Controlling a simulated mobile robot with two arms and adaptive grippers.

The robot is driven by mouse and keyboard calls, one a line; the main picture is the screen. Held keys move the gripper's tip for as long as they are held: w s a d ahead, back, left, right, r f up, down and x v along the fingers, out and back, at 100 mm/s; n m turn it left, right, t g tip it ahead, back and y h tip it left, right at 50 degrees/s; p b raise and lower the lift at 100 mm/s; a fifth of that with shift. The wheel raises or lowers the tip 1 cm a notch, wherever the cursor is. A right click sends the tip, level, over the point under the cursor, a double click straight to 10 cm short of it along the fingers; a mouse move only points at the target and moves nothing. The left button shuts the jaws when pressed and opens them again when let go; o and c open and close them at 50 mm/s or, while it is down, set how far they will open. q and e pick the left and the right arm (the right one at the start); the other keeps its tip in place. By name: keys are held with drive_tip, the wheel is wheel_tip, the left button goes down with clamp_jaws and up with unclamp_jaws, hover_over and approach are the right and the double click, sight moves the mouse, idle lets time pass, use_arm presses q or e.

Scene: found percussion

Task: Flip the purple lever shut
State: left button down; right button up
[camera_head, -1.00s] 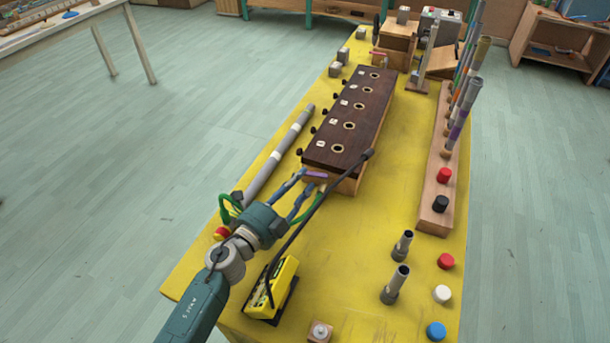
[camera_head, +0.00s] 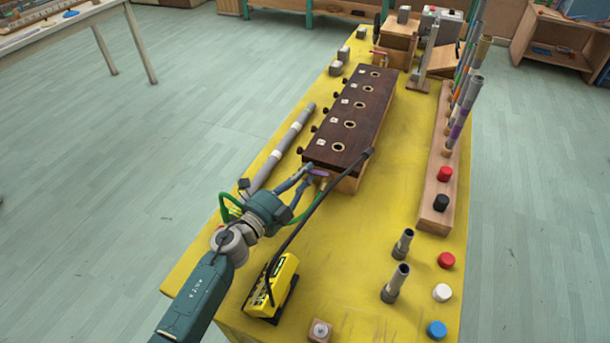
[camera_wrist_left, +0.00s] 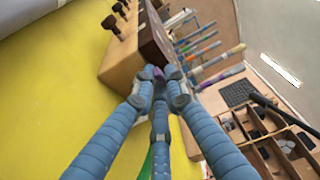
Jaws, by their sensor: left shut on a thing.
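The purple lever (camera_head: 319,173) is on the near end of the long dark-topped wooden box (camera_head: 352,128). My left gripper (camera_head: 308,175) is at that end, with its fingers at the lever. In the left wrist view a small bit of the purple lever (camera_wrist_left: 158,74) shows between the fingertips of my left gripper (camera_wrist_left: 160,90). The fingers are shut on the lever and hide most of it. My right gripper is not in view.
A yellow device (camera_head: 272,287) with a black cable stands near the table's front left. A grey tube (camera_head: 280,152) lies left of the box. Short dark tubes (camera_head: 396,282) and a wooden rack (camera_head: 438,190) are at right. The yellow table is clear between them.

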use_arm(q)
drive_tip(key=shift+w+f+m+g+h+b, duration=0.1)
drive_tip(key=shift+w+m+g+h+b, duration=0.2)
drive_tip(key=shift+m+g+h, duration=0.25)
drive_tip(key=shift+w+f+m+g+h+b, duration=0.15)
drive_tip(key=shift+m+g+h+b, duration=0.25)
drive_tip(key=shift+h, duration=0.25)
drive_tip(key=shift+r, duration=0.2)
drive_tip(key=shift+s+d, duration=0.1)
drive_tip(key=c, duration=1.8)
unclamp_jaws()
drive_tip(key=shift+o, duration=0.2)
drive_tip(key=shift+p, duration=0.3)
